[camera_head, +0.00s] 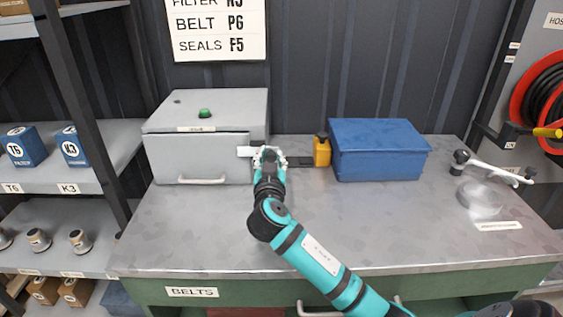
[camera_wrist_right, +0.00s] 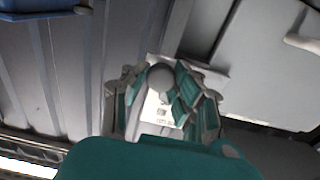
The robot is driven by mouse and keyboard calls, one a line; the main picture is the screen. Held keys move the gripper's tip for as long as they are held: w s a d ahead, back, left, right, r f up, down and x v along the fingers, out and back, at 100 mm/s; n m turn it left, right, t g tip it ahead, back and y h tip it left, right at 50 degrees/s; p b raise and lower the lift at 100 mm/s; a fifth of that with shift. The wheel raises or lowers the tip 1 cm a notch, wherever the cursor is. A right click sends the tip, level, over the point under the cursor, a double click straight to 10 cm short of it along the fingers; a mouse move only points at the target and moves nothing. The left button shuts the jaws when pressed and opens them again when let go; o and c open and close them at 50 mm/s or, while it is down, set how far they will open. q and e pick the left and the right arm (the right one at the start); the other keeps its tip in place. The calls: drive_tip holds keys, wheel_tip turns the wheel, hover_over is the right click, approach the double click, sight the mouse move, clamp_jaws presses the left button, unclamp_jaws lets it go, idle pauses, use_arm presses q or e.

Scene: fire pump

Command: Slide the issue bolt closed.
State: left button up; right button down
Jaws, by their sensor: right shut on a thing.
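The issue bolt (camera_head: 245,151) shows as a pale plate at the right front edge of the grey box (camera_head: 195,157), partly hidden by my right gripper. My right gripper (camera_head: 268,155) is at the bolt. In the right wrist view, its teal-padded fingers (camera_wrist_right: 164,98) are shut around a round grey knob (camera_wrist_right: 160,76), with a small pale label plate behind it. How far the bolt is slid is hard to tell behind the gripper. My left gripper is not in view.
A clear round object (camera_head: 480,198) stands at right. The front bench top is clear.

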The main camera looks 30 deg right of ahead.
drive_tip(key=shift+a, duration=0.1)
drive_tip(key=c, duration=1.5)
unclamp_jaws()
drive_tip(key=o, duration=0.5)
drive_tip(key=shift+w+a, duration=0.1)
drive_tip(key=shift+a, duration=0.1)
drive_tip(key=shift+d, duration=0.1)
drive_tip(key=v, duration=1.2)
